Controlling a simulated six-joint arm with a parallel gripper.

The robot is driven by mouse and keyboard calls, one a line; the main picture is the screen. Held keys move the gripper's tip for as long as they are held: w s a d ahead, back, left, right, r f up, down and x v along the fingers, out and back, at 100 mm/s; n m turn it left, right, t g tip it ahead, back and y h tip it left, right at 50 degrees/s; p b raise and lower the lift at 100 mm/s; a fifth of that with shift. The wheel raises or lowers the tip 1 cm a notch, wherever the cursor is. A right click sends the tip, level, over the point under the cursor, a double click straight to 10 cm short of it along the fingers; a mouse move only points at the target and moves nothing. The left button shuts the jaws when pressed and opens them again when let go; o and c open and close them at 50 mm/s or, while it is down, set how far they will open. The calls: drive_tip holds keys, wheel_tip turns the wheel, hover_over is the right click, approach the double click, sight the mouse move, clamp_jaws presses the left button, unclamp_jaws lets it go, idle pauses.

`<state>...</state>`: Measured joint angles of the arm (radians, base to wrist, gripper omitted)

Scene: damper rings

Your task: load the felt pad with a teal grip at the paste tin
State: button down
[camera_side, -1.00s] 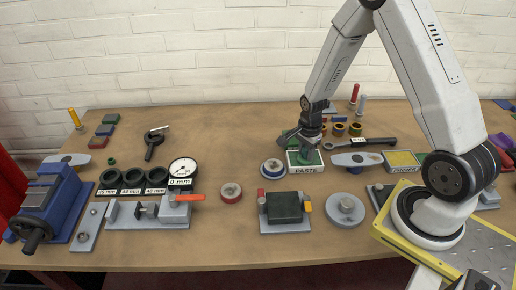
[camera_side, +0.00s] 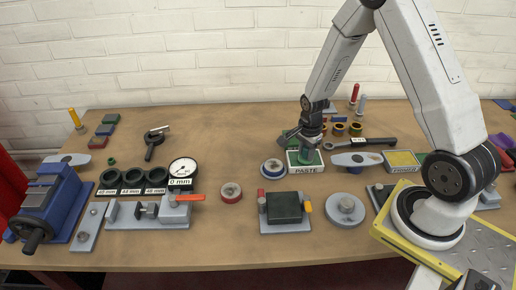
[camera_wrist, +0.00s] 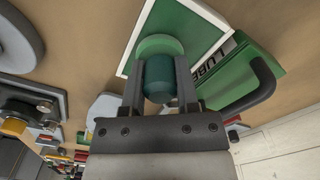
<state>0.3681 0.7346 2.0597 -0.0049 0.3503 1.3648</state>
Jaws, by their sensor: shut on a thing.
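My gripper (camera_wrist: 160,80) is shut on the teal grip (camera_wrist: 158,88) of the felt pad (camera_wrist: 158,45). The pad's pale green disc shows beyond the fingertips in the wrist view. The paste tin (camera_wrist: 211,14), with a white rim and green inside, lies beyond the pad. In the side view my gripper (camera_side: 310,138) points down over the paste tin (camera_side: 309,169), which is labelled PASTE. The pad is over the tin's green area and looks to be at its surface; I cannot tell how firmly it touches. The jaws hide part of the grip.
A dark block on a grey plate (camera_side: 285,208) stands in front.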

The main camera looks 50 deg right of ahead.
sight(306, 147)
drive_tip(key=shift+w+r, duration=0.1)
drive_tip(key=shift+r, duration=3.25)
drive_tip(key=shift+w+a+r+n, duration=0.2)
drive_tip(key=shift+a+n, duration=0.15)
drive_tip(key=shift+n, duration=0.15)
drive_tip(key=shift+w+a+r+n, duration=0.15)
drive_tip(key=shift+a+n, duration=0.15)
drive_tip(key=shift+n, duration=0.2)
drive_tip(key=w+a+r+n, duration=0.1)
drive_tip(key=a+r+n, duration=0.1)
drive_tip(key=a+n, duration=0.4)
drive_tip(key=w+a+r+n, duration=0.2)
drive_tip(key=a+n, duration=0.4)
drive_tip(key=n, duration=0.5)
drive_tip(key=shift+a+r+n, duration=0.15)
drive_tip(key=shift+r+n, duration=0.15)
drive_tip(key=shift+n, duration=0.1)
drive_tip(key=shift+w, duration=0.1)
